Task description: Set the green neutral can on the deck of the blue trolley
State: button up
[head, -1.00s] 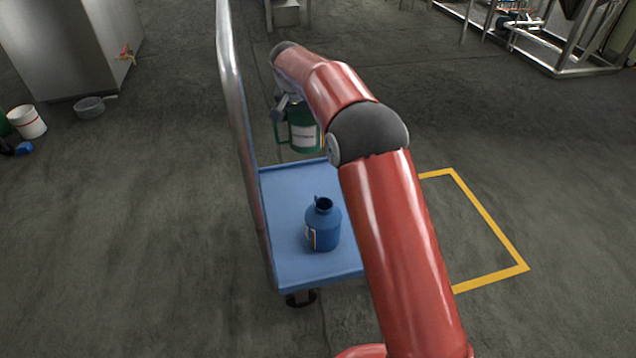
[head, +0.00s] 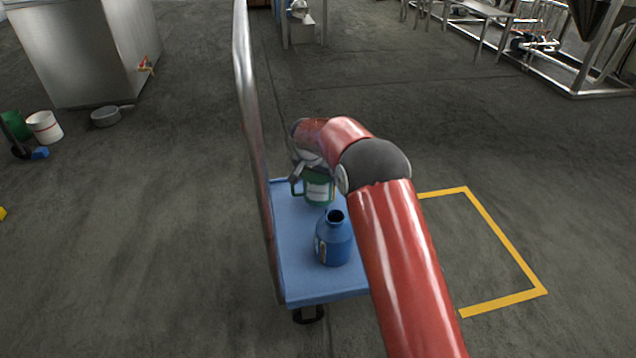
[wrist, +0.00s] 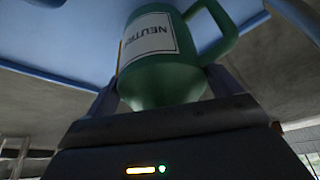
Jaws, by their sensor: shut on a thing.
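The green neutral can (head: 319,187), with a white label and a side handle, is at the far part of the blue trolley's deck (head: 297,271). In the wrist view the can (wrist: 166,80) shows its label, and the blue deck (wrist: 75,28) is behind it. My gripper (wrist: 165,92) is shut on the can, one finger on each side of it. In the head view my arm hides part of the gripper. Whether the can's base touches the deck cannot be told.
A blue bottle (head: 333,241) stands on the deck nearer the camera than the can. The trolley's metal handle rail (head: 247,90) rises along the left side. A yellow floor outline (head: 503,232) lies to the right.

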jog(key=shift+f, duration=1.1)
jog(key=shift+f, duration=0.15)
jog(key=o, duration=1.3)
jog(key=p+v, duration=0.1)
jog(key=v, duration=1.1)
